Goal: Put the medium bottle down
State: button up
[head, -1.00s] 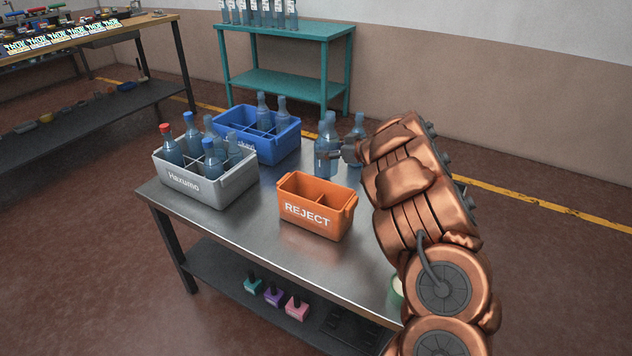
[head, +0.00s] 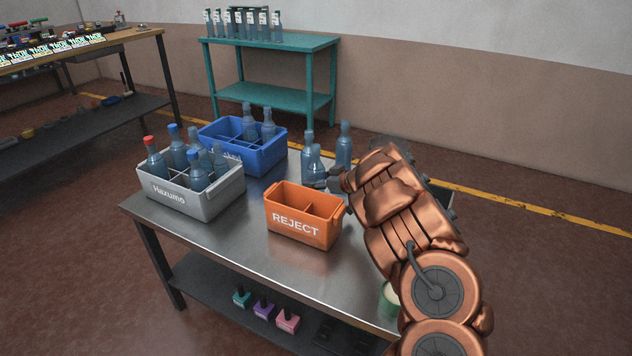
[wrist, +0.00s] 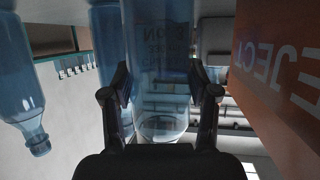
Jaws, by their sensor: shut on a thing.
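My gripper (head: 333,181) is shut on a translucent blue bottle (head: 314,168), upright behind the orange REJECT bin. In the wrist view the gripper's fingers (wrist: 164,97) press on both sides of the bottle (wrist: 162,50), which has dark lettering. Whether its base touches the metal table (head: 230,235) cannot be told, as the bin hides the lower part. Two other blue bottles stand close behind it, one to the left (head: 307,142) and one to the right (head: 344,142). Bottles also show at the left of the wrist view (wrist: 20,85).
The orange REJECT bin (head: 303,226) is close in front of the held bottle. A grey Haxumo crate (head: 190,202) and a blue crate (head: 262,159), both with bottles, stand on the left. A teal table (head: 270,44) with several bottles is behind. The table's front middle is clear.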

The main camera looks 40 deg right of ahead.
jog(key=shift+f, duration=0.15)
jog(key=o, duration=1.4)
jog(key=shift+r, duration=0.2)
jog(key=p+v, duration=0.1)
jog(key=v, duration=1.1)
